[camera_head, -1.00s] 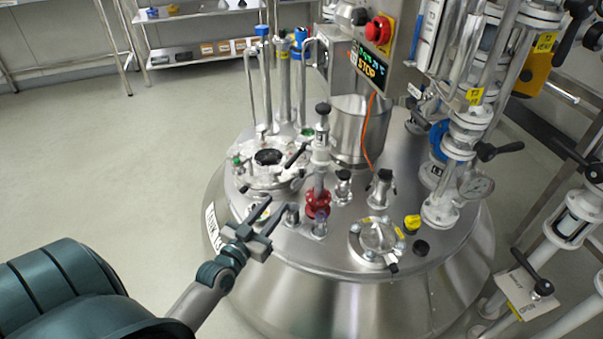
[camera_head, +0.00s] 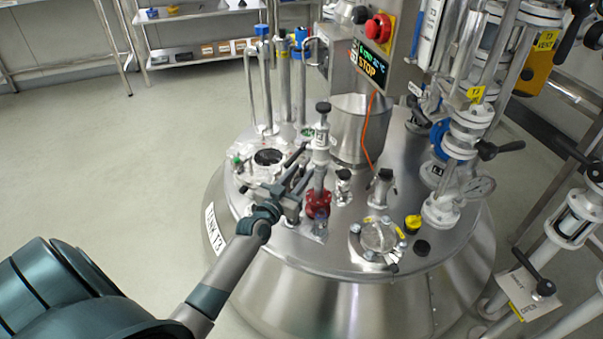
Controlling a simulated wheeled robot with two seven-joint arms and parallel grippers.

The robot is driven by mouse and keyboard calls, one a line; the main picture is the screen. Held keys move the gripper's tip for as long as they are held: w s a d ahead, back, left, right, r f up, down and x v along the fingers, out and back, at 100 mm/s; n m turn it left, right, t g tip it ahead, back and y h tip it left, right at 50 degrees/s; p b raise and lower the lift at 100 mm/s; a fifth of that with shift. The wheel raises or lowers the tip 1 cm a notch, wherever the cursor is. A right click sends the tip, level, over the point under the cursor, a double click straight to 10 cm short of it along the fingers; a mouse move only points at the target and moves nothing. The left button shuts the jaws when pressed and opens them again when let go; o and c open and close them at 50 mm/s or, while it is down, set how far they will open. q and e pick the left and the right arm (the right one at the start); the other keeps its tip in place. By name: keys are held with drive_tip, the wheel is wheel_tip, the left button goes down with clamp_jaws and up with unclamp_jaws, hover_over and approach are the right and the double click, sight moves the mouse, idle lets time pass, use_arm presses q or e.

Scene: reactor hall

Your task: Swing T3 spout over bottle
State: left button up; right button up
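A sampling valve (camera_head: 321,150) with a black top knob, a red flanged body (camera_head: 317,203) and a small label stands upright on the steel tank lid. A thin dark handle or spout (camera_head: 295,154) sticks out from it to the left and down. I cannot tell for sure which part is the T3 spout. No bottle can be made out clearly. My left gripper (camera_head: 297,176) is at the valve's left side, fingers pointing up and right, apart and seemingly empty, just below the dark handle. I cannot tell whether it touches. My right gripper is not in view.
The tank lid (camera_head: 345,242) carries an open port (camera_head: 268,158) at left, a round sight glass (camera_head: 378,237) and a yellow cap (camera_head: 412,223) at right. Tall pipes stand behind. A control panel (camera_head: 370,60) hangs above. White-flanged piping (camera_head: 455,150) crowds the right side.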

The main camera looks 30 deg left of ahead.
use_arm(q)
drive_tip(key=shift+w, duration=0.6)
drive_tip(key=shift+c, duration=0.3)
clamp_jaws()
